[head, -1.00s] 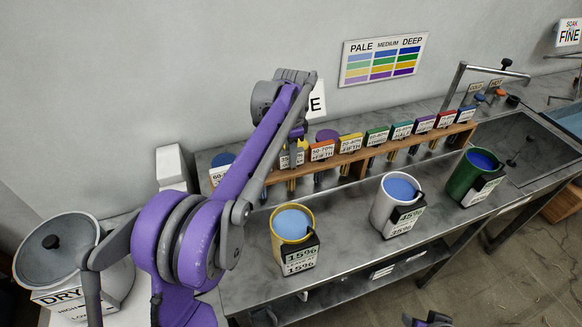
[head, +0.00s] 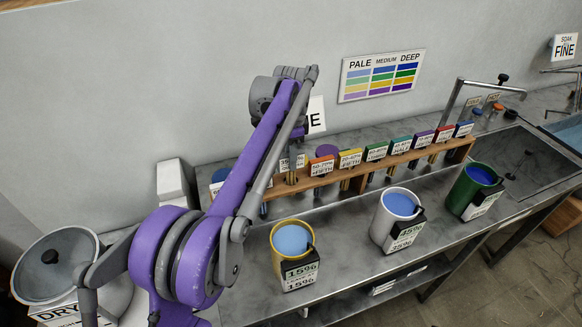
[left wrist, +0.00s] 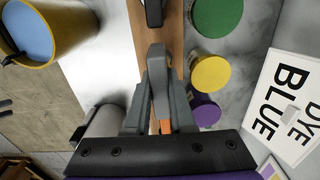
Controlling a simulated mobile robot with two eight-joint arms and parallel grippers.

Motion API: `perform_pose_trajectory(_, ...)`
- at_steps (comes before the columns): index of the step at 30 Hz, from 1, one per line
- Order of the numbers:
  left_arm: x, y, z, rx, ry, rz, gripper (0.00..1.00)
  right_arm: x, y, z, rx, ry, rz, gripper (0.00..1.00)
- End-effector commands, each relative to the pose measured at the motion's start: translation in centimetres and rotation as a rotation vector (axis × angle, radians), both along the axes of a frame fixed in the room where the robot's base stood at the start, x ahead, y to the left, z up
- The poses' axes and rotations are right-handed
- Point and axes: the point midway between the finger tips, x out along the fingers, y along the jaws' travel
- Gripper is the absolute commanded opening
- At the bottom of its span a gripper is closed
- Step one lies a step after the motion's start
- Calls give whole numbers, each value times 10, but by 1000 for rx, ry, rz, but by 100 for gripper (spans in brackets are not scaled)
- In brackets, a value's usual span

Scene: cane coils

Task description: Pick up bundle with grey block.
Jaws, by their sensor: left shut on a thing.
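In the left wrist view my left gripper (left wrist: 160,98) is shut on the grey block (left wrist: 158,62) of a bundle, above the wooden rack (left wrist: 173,30). The fingers stand on both sides of the block. My right gripper is not in view.
An orange block (head: 321,165) is beside the held bundle, then a yellow block (head: 350,158) and several more along the rack. In front stand a yellow pot (head: 277,262), a white pot (head: 383,225) and a green pot (head: 464,190).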

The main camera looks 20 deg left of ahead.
Motion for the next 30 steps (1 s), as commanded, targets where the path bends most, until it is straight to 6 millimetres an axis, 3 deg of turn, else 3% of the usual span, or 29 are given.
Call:
perform_pose_trajectory(3,1,0,28,0,-1,0,0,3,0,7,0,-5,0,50)
perform_pose_trajectory(15,0,0,109,0,-1,0,0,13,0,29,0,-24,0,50)
perform_pose_trajectory(24,1,0,138,0,-3,0,0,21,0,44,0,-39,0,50)
perform_pose_trajectory(30,0,0,138,0,0,0,0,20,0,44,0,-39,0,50)
